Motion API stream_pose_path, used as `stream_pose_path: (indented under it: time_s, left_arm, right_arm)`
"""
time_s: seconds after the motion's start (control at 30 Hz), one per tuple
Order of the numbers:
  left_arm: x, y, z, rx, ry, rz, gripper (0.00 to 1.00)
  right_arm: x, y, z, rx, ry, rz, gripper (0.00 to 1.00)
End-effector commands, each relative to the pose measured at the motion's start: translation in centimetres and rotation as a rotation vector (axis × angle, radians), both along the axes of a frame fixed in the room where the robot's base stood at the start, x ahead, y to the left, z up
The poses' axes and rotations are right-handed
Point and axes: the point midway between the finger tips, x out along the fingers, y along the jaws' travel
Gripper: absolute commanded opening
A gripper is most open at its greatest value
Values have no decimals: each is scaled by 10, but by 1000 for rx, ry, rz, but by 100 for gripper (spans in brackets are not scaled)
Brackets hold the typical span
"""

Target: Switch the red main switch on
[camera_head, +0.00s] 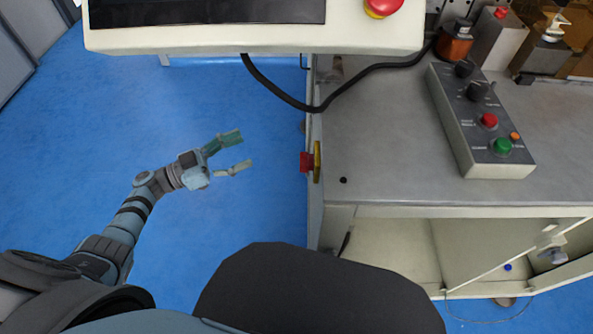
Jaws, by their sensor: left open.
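The red main switch (306,162) sits on a yellow plate (317,161) on the left side face of the grey machine bench. It sticks out to the left, and I cannot tell its turned position from this angle. My left gripper (239,153) is open and empty, to the left of the switch. Its two fingers point right toward the switch, with a clear gap between them and the knob. My right gripper is not in view.
The bench top (390,150) carries a control box (480,120) with red and green buttons. A black cable (290,97) hangs above the switch. A white panel (250,38) with a red button (382,8) overhangs at the top. Blue floor (200,110) is clear around my left arm.

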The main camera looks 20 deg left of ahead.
Motion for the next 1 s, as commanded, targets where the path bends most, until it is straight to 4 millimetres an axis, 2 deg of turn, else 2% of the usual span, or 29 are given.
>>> stream_pose_path:
  time_s: [0.03, 0.1, 0.2, 0.37, 0.6, 0.7, 0.83, 1.0]
  left_arm:
    - [-12, -6, 10, 25, -4, -157, 63]
    - [-31, -10, 23, 61, 31, -326, 63]
    - [-43, -16, 30, 89, 69, -424, 63]
    - [-37, -47, 34, 86, 72, -435, 63]
    - [-19, -114, 33, 83, 69, -432, 63]
    - [-13, -135, 32, 83, 70, -431, 63]
    - [-9, -150, 32, 85, 70, -430, 63]
    - [-8, -154, 32, 86, 72, -429, 63]
  right_arm:
    - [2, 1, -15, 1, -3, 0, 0]
    - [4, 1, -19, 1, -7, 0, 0]
    - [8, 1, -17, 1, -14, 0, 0]
    - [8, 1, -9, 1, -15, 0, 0]
    - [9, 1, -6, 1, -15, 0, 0]
    - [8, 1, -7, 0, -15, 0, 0]
    - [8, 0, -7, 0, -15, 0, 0]
    - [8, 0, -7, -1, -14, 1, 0]
